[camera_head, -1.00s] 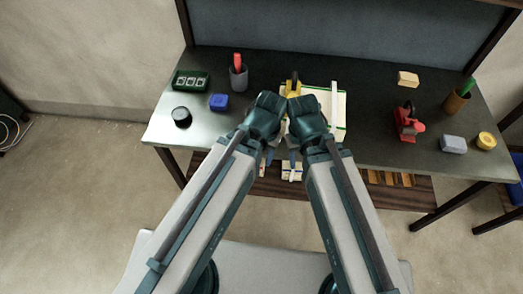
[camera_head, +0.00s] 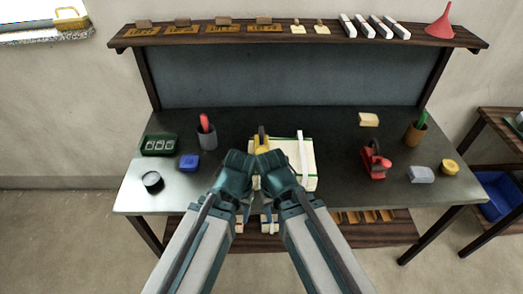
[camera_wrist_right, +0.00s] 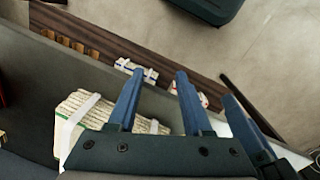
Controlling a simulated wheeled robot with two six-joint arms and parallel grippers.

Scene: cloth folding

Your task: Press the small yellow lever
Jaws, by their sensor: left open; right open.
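A small yellow item with a dark upright part (camera_head: 262,141) stands on the dark table, just beyond my two wrists in the head view. Its lower part is hidden by my wrists, and I cannot tell if it is the lever. My left gripper (camera_head: 241,213) and my right gripper (camera_head: 268,214) hang side by side, pointing down at the table's front edge. Both are apart from the yellow item. In the right wrist view, my right gripper's blue fingers (camera_wrist_right: 158,72) are spread with nothing between them. Another blue finger shows close beside them.
A pale banded stack (camera_head: 303,170) lies right of the yellow item and also shows in the right wrist view (camera_wrist_right: 80,112). A red device (camera_head: 375,161) stands right. A shelf (camera_head: 225,32) runs above.

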